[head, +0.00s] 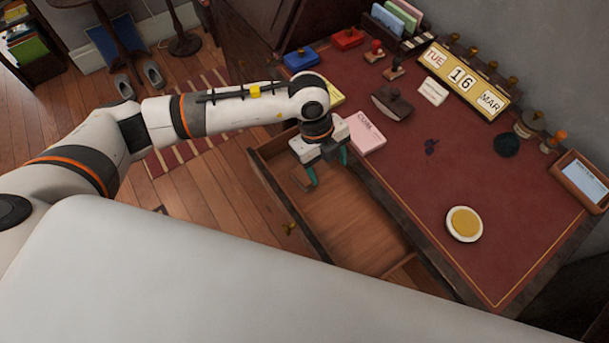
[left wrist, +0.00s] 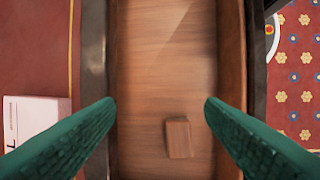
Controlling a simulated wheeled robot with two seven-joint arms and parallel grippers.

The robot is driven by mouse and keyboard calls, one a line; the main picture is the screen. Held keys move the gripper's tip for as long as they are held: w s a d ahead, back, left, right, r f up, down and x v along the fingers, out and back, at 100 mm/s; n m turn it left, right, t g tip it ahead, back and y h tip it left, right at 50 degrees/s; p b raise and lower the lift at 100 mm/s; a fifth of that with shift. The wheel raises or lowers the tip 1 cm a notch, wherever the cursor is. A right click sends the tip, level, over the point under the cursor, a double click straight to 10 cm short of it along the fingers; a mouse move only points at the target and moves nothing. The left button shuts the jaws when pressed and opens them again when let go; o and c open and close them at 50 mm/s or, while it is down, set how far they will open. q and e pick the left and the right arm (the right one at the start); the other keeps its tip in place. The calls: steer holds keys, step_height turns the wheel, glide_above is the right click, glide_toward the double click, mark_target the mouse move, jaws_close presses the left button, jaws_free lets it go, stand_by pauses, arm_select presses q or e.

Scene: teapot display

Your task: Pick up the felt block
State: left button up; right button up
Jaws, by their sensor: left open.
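A small brown block (left wrist: 179,138), which looks like the felt block, lies on the floor of the open wooden drawer (head: 345,225). In the left wrist view it sits between my fingers, nearer the right one, and nothing touches it. In the head view the block (head: 301,179) shows partly beside my left finger. My left gripper (head: 328,168) points down over the drawer's far end, its green fingers open and empty. It shows large in the left wrist view (left wrist: 160,105). My right gripper is not in view.
The drawer walls (left wrist: 231,60) stand close on both sides of my fingers. A pink pad (head: 364,134) lies on the red desk top (head: 420,150) beside the drawer. A rocker blotter (head: 392,103), a date block (head: 464,80) and a round yellow-topped dish (head: 464,224) stand on the desk.

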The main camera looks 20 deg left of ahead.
arm_select(q)
steer(key=w+a+n+y, duration=0.1)
steer(key=w+a+y, duration=0.15)
steer(key=a, duration=0.35)
glide_above(304, 174)
steer(key=shift+t+y, duration=0.25)
steer(key=shift+t, duration=0.05)
steer(key=f, duration=0.6)
steer(key=shift+s+d, duration=0.2)
steer(key=shift+w+a+f+p, duration=0.1)
steer(key=shift+f+p, duration=0.15)
steer(key=shift+f, duration=1.3)
steer(key=shift+w+a+f+p, duration=0.1)
steer(key=shift+f+p, duration=0.1)
steer(key=shift+f, duration=1.3)
steer(key=shift+c, duration=0.5)
steer(key=c, duration=1)
steer(key=shift+r, duration=0.1)
step_height(304, 174, up, 10)
